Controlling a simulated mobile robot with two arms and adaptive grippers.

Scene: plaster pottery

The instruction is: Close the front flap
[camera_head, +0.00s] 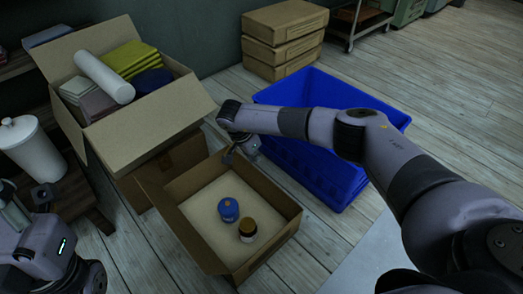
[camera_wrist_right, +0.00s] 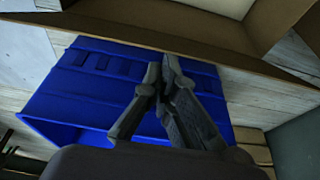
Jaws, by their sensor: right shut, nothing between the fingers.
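An open cardboard box (camera_head: 286,212) stands on the floor, holding a blue-lidded jar (camera_head: 228,209) and a brown-lidded jar (camera_head: 248,231) on a pale bottom. A flap (camera_head: 155,190) stands out at its left side; I cannot tell which flap is the front one. My right gripper (camera_head: 229,156) is shut and empty above the box's far edge. In the right wrist view the gripper (camera_wrist_right: 163,72) shows over a blue crate, with the box edge (camera_wrist_right: 130,32) beyond its fingertips. My left arm shows at bottom left; its gripper (camera_head: 45,195) is unclear.
The blue crate (camera_head: 375,110) stands right behind the box, under my right arm. A fuller open carton (camera_head: 140,135) with a white roll (camera_head: 104,77) stands at left. Stacked closed boxes (camera_head: 285,40) are at the back.

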